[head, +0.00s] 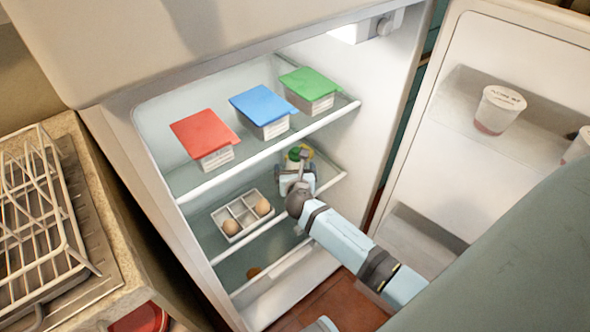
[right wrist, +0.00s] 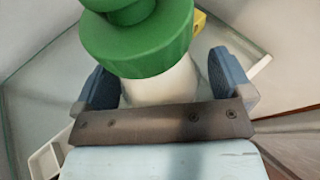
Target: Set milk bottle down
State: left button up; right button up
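The milk bottle has a white body and a green cap. In the head view its green cap (head: 294,154) shows inside the fridge, on the right of the shelf below the coloured boxes; my right gripper hides most of its body. My right gripper (head: 297,172) reaches in from the front. In the right wrist view the bottle (right wrist: 160,88) is upright between the blue fingers (right wrist: 162,75). The fingers stand wide on either side, with a narrow gap at the right. The bottle's base is hidden. My left gripper is not in view.
An egg tray (head: 243,215) stands to the left on the same shelf. A yellow item (head: 307,152) is close behind the bottle. Red (head: 203,133), blue (head: 262,104) and green (head: 310,83) lidded boxes fill the shelf above. The open fridge door (head: 440,150) is at right, holding a cup (head: 499,108).

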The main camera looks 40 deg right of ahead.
jog(key=p+v, duration=0.2)
jog(key=v, duration=1)
jog(key=shift+r, duration=0.1)
